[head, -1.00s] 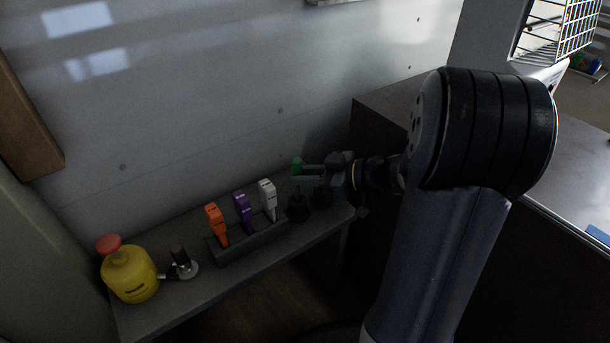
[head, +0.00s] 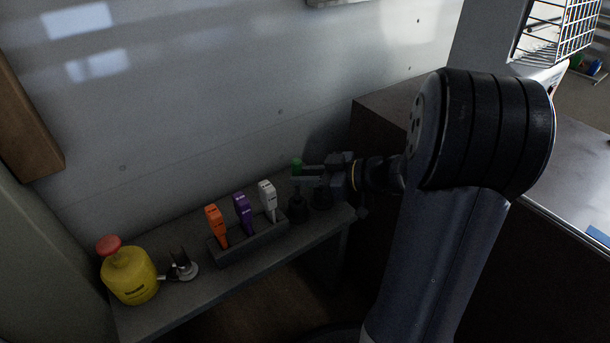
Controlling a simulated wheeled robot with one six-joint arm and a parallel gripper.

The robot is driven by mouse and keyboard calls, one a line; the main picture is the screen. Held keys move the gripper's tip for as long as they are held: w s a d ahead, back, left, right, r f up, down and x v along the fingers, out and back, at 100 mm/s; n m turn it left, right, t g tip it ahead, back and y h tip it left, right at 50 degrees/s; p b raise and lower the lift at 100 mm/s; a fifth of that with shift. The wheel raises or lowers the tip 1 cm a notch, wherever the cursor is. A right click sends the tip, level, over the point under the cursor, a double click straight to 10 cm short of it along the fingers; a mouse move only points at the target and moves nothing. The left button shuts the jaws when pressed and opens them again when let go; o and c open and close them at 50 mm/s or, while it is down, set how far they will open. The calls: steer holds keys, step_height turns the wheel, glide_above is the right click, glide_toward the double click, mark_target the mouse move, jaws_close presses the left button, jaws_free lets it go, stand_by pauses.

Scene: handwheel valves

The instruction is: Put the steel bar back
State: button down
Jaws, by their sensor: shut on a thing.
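My gripper (head: 308,175) is at the right end of the low grey shelf, seen from the side and small in the head view. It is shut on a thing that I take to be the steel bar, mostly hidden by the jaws. A green piece (head: 297,166) shows just at the fingertips; I cannot tell if it belongs to the bar. Below the jaws stands a dark round holder (head: 297,211), with a thin dark upright part above it. A second dark holder (head: 322,200) stands just right of it. Whether the bar touches a holder is unclear.
On the shelf (head: 215,292), a grey rack (head: 250,245) holds orange (head: 216,224), purple (head: 243,211) and white (head: 268,197) tagged pieces. A small metal fitting (head: 183,266) and a yellow canister (head: 130,277) with a red top stand left. The wall is close behind.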

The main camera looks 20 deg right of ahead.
steer(key=shift+f, duration=0.3)
steer(key=shift+r, duration=0.3)
stand_by(0.4)
steer(key=shift+s, duration=0.15)
